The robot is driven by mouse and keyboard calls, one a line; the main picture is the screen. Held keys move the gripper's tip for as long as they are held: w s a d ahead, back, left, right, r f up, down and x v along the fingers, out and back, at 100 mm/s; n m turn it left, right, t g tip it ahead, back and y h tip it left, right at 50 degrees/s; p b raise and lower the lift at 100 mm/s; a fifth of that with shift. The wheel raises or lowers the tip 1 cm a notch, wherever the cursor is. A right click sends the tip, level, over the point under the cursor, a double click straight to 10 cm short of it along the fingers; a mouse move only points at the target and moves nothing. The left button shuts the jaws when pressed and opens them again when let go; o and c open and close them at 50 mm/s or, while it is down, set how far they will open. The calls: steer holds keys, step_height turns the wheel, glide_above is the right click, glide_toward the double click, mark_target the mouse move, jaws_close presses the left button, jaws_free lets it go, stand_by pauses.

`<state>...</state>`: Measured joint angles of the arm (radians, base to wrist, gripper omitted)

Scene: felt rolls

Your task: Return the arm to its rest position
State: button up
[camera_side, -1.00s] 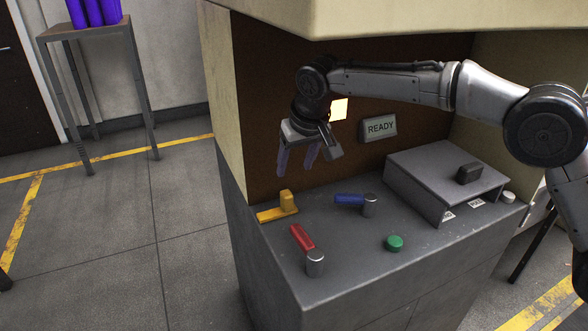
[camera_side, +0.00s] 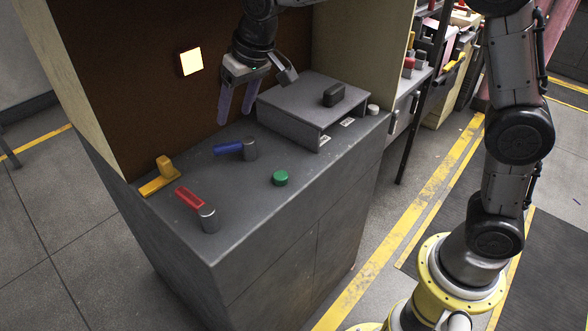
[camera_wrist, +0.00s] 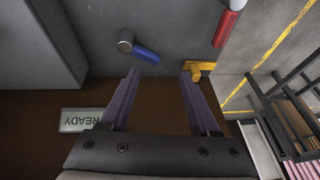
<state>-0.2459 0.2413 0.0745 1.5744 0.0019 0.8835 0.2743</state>
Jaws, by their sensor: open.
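My gripper (camera_side: 238,108) is open and empty, its two purple fingers pointing down above the back of the grey console (camera_side: 225,195). In the wrist view its fingers (camera_wrist: 158,73) are spread apart with nothing between them. On the console top are a blue-handled lever (camera_side: 229,149), a red-handled lever (camera_side: 190,198), a yellow handle (camera_side: 160,178) and a green button (camera_side: 280,178). The blue lever (camera_wrist: 145,53) and yellow handle (camera_wrist: 198,69) also show beyond the fingers in the wrist view.
A grey raised box (camera_side: 300,105) with a black handle (camera_side: 334,94) stands right of my gripper. A brown back panel (camera_side: 130,90) with a lit square (camera_side: 191,62) rises behind. A READY sign (camera_wrist: 82,120) shows in the wrist view. The floor beside the console is clear.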

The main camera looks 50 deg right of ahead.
steer(key=s+d+r, duration=0.1)
steer(key=s+d, duration=0.2)
steer(key=s, duration=0.5)
steer(key=s+d+r+t, duration=0.1)
steer(key=s+d, duration=0.3)
steer(key=s, duration=0.3)
steer(key=s+d+r, duration=0.2)
steer(key=s+d, duration=0.1)
steer(key=s, duration=0.5)
steer(key=s+d+f+h, duration=0.1)
steer(key=s+f, duration=0.3)
steer(key=s, duration=0.4)
steer(key=shift+s+d+f+t, duration=0.2)
steer(key=shift+d+f+t, duration=0.1)
steer(key=shift+d, duration=0.2)
